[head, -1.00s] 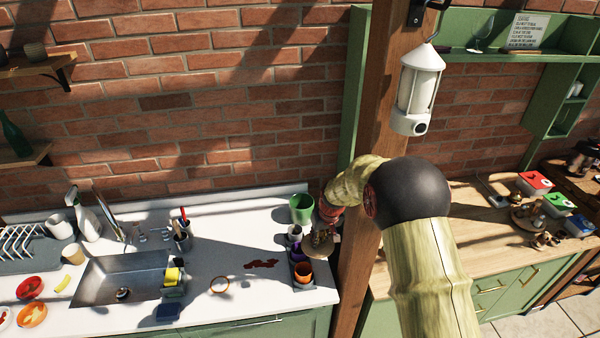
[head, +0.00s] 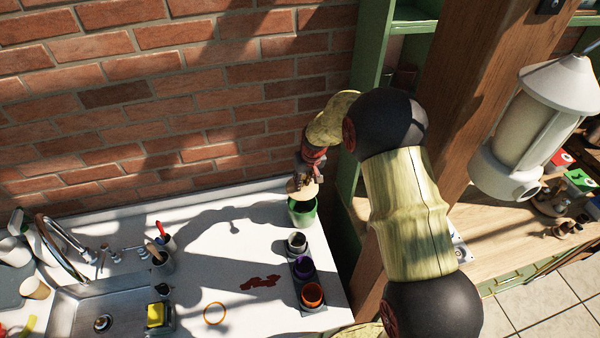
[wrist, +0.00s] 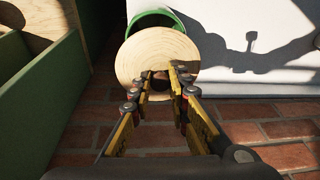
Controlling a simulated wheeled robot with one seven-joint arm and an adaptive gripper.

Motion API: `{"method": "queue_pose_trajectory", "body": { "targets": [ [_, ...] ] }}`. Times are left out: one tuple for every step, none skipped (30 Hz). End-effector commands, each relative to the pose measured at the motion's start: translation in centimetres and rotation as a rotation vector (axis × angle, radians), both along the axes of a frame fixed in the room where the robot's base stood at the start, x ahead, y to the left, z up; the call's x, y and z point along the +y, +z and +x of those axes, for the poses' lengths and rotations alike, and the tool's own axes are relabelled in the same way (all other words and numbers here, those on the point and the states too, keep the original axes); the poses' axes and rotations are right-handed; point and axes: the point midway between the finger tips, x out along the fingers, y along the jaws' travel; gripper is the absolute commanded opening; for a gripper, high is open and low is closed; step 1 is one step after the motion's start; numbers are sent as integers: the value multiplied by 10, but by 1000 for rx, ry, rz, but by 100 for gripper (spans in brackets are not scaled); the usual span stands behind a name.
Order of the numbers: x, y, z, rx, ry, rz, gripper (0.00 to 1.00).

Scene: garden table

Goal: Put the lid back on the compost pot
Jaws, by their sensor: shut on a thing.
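The compost pot is a green pot (head: 303,211) at the back right corner of the white counter. Its green rim also shows in the wrist view (wrist: 152,16). The lid is a round, pale wooden disc (head: 302,188), seen face on in the wrist view (wrist: 150,52), with a dark knob. My gripper (head: 306,180) is shut on the lid's knob, its fingers around it in the wrist view (wrist: 160,78). In the head view the lid is at the pot's top, covering part of the opening. Whether it touches the rim I cannot tell.
A wooden post (head: 455,120) and hanging lantern (head: 540,120) are at right. A sink (head: 100,312) is at left. The counter's middle is mostly clear.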

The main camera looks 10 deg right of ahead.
Motion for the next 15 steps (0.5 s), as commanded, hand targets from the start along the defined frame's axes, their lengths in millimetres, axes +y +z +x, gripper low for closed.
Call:
{"method": "queue_pose_trajectory", "body": {
  "targets": [
    [0, -2, 0, 0, 0, 0, 0],
    [0, -3, 0, 1, 0, 0, 0],
    [0, -5, 0, 1, 0, 0, 0],
    [0, -6, 0, 1, 0, 0, 0],
    [0, -8, 0, 1, 0, 0, 0],
    [0, -11, 0, 1, 0, 0, 0],
    [0, -13, 0, 1, 0, 0, 0],
    [0, -16, 0, 1, 0, 0, 0],
    [0, -20, 0, 1, 0, 0, 0],
    [0, -23, 0, 1, 0, 0, 0],
    [0, -26, 0, 1, -1, 0, 0],
    [0, -31, 0, 1, -1, 0, 0],
    [0, -34, 0, 1, -1, 0, 0],
    [0, -37, -1, 2, -1, 0, 0],
    [0, -41, -1, 2, -1, 0, 0]
  ]
}}
